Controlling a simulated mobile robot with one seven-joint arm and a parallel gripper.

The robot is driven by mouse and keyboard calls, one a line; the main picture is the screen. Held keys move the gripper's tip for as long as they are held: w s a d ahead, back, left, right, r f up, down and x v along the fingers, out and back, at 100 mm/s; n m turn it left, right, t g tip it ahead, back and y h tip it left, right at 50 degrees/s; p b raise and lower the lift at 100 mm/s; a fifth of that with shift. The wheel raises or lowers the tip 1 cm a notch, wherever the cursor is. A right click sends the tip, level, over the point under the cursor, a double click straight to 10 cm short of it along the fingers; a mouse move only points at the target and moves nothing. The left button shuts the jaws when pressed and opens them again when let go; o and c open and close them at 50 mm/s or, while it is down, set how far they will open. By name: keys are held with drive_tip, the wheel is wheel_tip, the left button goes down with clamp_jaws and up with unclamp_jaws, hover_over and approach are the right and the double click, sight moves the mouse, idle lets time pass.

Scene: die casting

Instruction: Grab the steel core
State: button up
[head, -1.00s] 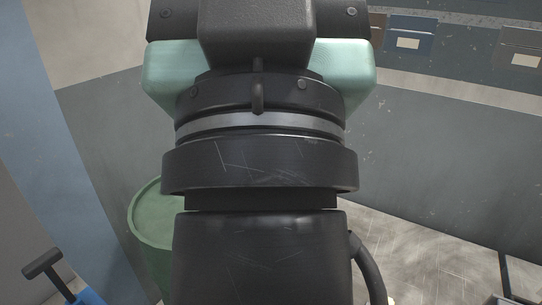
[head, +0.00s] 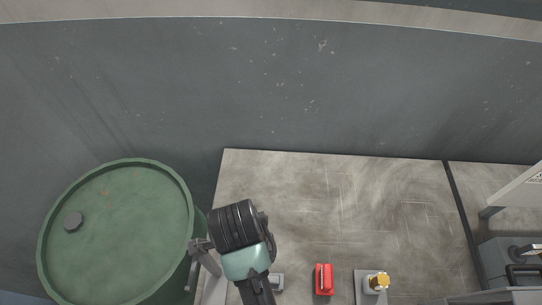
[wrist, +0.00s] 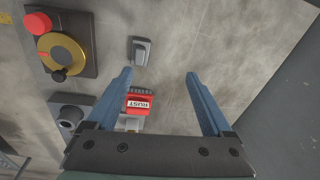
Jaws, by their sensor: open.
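I cannot make out a steel core for certain in either view. My gripper (wrist: 159,74) is open in the wrist view, its two blue fingers spread wide with nothing held between them. Beyond the fingers lies a worn grey metal surface. A red piece (wrist: 138,102) labelled "RUST" shows between the fingers, near the left one. A small dark grey piece (wrist: 142,52) lies above it in the picture. In the head view my black and teal wrist is at the lower middle; the fingers are not clear there.
A green drum (head: 118,225) stands left of my wrist. A red piece (head: 324,279) and a gold knob (head: 380,281) sit on the grey surface to the right. In the wrist view, a plate with a red button (wrist: 38,23) and gold dial (wrist: 62,54) is at upper left.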

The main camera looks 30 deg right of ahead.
drive_tip(key=shift+m+g, duration=0.6)
drive_tip(key=shift+g, duration=0.1)
drive_tip(key=s+f, duration=0.1)
drive_tip(key=f, duration=0.1)
drive_tip(key=s+f, duration=0.1)
drive_tip(key=f, duration=0.2)
drive_tip(key=s+f, duration=0.1)
drive_tip(key=f, duration=0.1)
drive_tip(key=shift+s+d+f+b, duration=0.35)
drive_tip(key=shift+f+b, duration=0.05)
drive_tip(key=shift+s+d+f, duration=0.1)
drive_tip(key=shift+d+f, duration=0.05)
drive_tip(key=shift+f, duration=1.4)
drive_tip(key=shift+d+f, duration=0.15)
drive_tip(key=shift+f, duration=1.4)
clamp_jaws()
